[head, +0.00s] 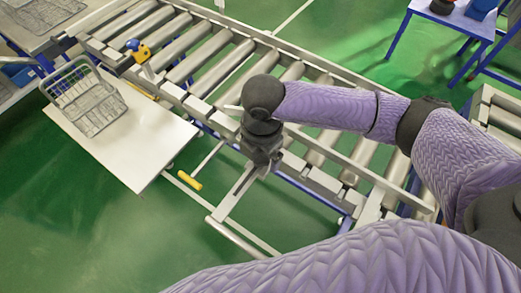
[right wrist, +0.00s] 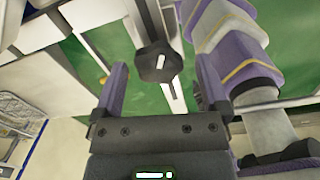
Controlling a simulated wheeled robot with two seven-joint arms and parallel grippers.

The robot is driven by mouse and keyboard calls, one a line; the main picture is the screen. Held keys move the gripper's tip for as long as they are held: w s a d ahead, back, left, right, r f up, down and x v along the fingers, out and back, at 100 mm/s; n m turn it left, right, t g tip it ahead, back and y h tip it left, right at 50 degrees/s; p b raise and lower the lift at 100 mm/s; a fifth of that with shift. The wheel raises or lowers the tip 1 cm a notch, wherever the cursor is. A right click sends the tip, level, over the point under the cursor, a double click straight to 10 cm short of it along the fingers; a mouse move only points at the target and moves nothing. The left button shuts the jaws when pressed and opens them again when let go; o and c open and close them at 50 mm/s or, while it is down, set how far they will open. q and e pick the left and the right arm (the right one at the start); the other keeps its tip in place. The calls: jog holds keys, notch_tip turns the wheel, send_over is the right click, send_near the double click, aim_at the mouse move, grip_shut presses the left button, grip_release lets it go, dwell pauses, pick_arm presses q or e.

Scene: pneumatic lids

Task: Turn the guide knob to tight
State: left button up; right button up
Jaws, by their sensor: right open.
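The guide knob (right wrist: 158,63) is dark and faceted, with a white bar on its face, in the right wrist view. The bar stands nearly upright there, leaning slightly right. My right gripper (right wrist: 161,72) is open, with one finger on either side of the knob and visible gaps to both. I cannot tell whether the fingertips reach its depth. In the head view my right gripper (head: 262,160) points down over the conveyor's near edge and hides the knob. No tight or loose marking is readable. My left gripper is not in view.
The roller conveyor (head: 213,50) runs diagonally under my right arm. A yellow-handled lever (head: 188,180) sticks out left of the gripper. A blue and yellow device (head: 139,50) sits on the conveyor's rail. A wire basket (head: 88,103) stands on a white table (head: 150,148) at left.

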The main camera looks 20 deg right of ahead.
jog(key=shift+c, duration=1.7)
jog(key=shift+w, duration=0.1)
grip_shut()
jog(key=shift+r+m+p, duration=0.2)
jog(key=shift+m+p, duration=0.1)
jog(key=shift+p, duration=0.4)
jog(key=m+p, duration=0.8)
jog(key=p, duration=0.2)
jog(key=shift+r+m+p, duration=0.1)
jog(key=shift+m+p, duration=0.55)
jog(key=shift+m, duration=0.05)
jog(key=m+p, duration=0.3)
jog(key=m, duration=0.1)
jog(key=shift+m, duration=0.3)
jog(key=m+p, duration=0.2)
jog(key=m, duration=0.2)
jog(key=m+p, duration=0.1)
jog(key=m, duration=0.4)
jog(key=shift+p, duration=0.35)
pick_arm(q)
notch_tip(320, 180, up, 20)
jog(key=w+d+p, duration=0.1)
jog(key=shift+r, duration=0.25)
pick_arm(e)
jog(key=m, duration=0.4)
jog(key=shift+w+f+m, duration=0.1)
jog(key=shift+f+m, duration=0.1)
jog(key=shift+m, duration=0.2)
